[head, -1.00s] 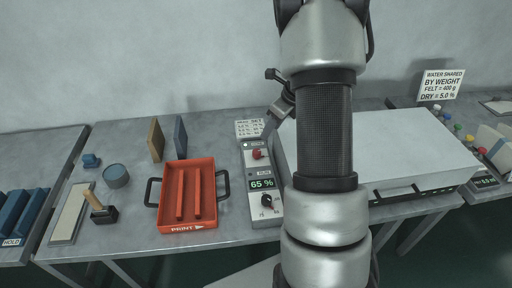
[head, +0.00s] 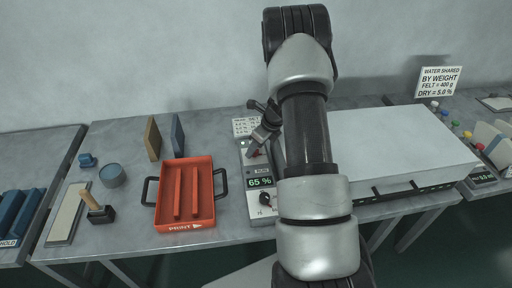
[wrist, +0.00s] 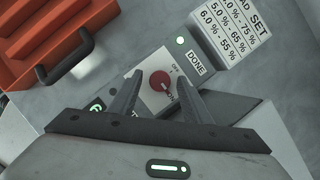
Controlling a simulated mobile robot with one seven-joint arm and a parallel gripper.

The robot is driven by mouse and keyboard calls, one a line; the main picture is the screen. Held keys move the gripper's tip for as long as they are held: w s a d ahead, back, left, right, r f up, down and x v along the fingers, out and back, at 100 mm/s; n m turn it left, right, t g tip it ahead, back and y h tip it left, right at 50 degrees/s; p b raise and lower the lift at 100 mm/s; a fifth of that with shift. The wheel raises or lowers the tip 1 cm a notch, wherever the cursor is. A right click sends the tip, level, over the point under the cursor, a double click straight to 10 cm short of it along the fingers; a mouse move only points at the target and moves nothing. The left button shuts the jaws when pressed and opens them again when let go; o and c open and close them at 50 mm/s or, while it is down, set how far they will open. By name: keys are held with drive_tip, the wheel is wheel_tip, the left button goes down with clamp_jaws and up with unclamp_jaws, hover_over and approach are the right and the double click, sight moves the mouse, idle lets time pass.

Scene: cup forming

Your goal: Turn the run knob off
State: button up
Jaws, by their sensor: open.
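The red run knob (wrist: 160,81) sits on the pale face of the control box, between my gripper's two fingers in the wrist view. OFF is printed at its upper right and ON at its lower right; its light mark appears to face the ON side. My gripper (wrist: 161,76) is open, its fingers on either side of the knob; I cannot tell if they touch it. In the head view the knob (head: 255,154) is partly hidden by my gripper (head: 258,146). The control box (head: 264,213) shows 65 %.
A black dial (head: 265,198) is lower on the box. A red tray (head: 187,228) with black handles stands to the left, and a large pale press (head: 400,145) to the right.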

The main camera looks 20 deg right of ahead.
drive_tip(key=c, duration=1)
drive_tip(key=n, duration=0.2)
drive_tip(key=n+g+y+b, duration=0.1)
drive_tip(key=n, duration=0.1)
drive_tip(key=shift+w+d+n, duration=0.15)
drive_tip(key=shift+d+n, duration=0.05)
drive_tip(key=shift+n, duration=0.2)
drive_tip(key=n+b, duration=0.1)
drive_tip(key=n, duration=0.1)
drive_tip(key=n+g+y+b, duration=0.1)
drive_tip(key=n, duration=0.1)
drive_tip(key=shift+w+n+g, duration=0.1)
drive_tip(key=shift+n+g, duration=0.2)
drive_tip(key=n+g+b, duration=0.1)
drive_tip(key=n, duration=0.3)
drive_tip(key=shift+w+g, duration=0.15)
drive_tip(key=shift+g, duration=0.25)
drive_tip(key=shift+w+n+g+b, duration=0.1)
drive_tip(key=shift+n+g+b, duration=0.6)
drive_tip(key=shift+n, duration=1.6)
